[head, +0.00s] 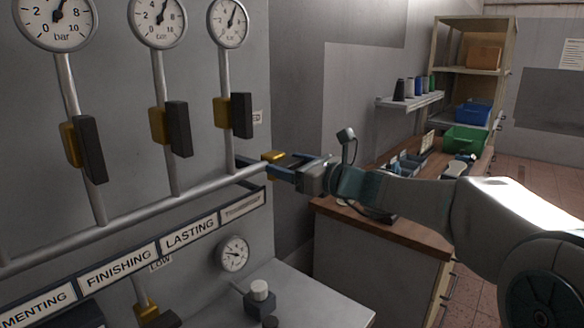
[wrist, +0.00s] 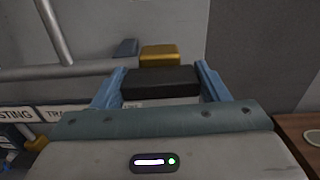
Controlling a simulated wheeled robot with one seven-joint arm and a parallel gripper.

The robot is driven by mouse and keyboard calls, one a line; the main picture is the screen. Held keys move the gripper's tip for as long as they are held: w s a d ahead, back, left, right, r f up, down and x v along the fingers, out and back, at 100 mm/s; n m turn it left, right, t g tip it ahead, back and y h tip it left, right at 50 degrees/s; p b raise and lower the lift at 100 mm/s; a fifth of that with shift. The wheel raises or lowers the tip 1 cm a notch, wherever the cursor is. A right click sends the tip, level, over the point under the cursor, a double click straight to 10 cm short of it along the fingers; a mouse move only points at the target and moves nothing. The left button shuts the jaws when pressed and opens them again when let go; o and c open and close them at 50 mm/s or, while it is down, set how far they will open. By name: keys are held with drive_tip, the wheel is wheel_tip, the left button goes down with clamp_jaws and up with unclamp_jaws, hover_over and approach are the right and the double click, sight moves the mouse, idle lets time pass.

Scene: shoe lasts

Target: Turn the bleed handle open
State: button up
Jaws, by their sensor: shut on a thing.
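The bleed valve has a yellow body (head: 273,156) at the right end of the long horizontal pipe; the body also shows in the wrist view (wrist: 160,55). Its black bleed handle (wrist: 160,83) lies crosswise in the wrist view, in front of the yellow body. My gripper (head: 288,165) reaches in from the right, and its blue fingers (wrist: 160,76) stand at the two ends of the handle, shut on it. In the head view the fingers hide most of the handle. A wall label (head: 257,117) ending in "ED" is partly covered.
Three upright pipes carry other yellow valves with black handles (head: 89,149) (head: 177,129) (head: 241,115) under round gauges (head: 157,20). Name plates (head: 117,268) run below the horizontal pipe (head: 150,208). A lower gauge (head: 233,253) and grey ledge sit beneath. A wooden-topped bench (head: 400,238) stands right.

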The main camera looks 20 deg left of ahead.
drive_tip(key=n+b, duration=0.1)
drive_tip(key=b, duration=0.1)
drive_tip(key=n+b, duration=0.2)
drive_tip(key=b, duration=0.1)
drive_tip(key=shift+s+a+f, duration=0.1)
drive_tip(key=shift+s+f, duration=0.05)
drive_tip(key=shift+f, duration=0.15)
drive_tip(key=n+b, duration=0.5)
drive_tip(key=b, duration=0.1)
drive_tip(key=shift+s+n, duration=0.1)
drive_tip(key=shift+n, duration=0.3)
drive_tip(key=n+b, duration=0.4)
drive_tip(key=b, duration=0.1)
drive_tip(key=shift+a+f+n, duration=0.1)
drive_tip(key=shift+n, duration=0.2)
drive_tip(key=n+b, duration=0.3)
drive_tip(key=n, duration=0.1)
drive_tip(key=shift+n+b, duration=0.3)
drive_tip(key=shift+b, duration=0.05)
drive_tip(key=o, duration=1)
drive_tip(key=shift+s+a, duration=0.1)
drive_tip(key=shift+r, duration=0.2)
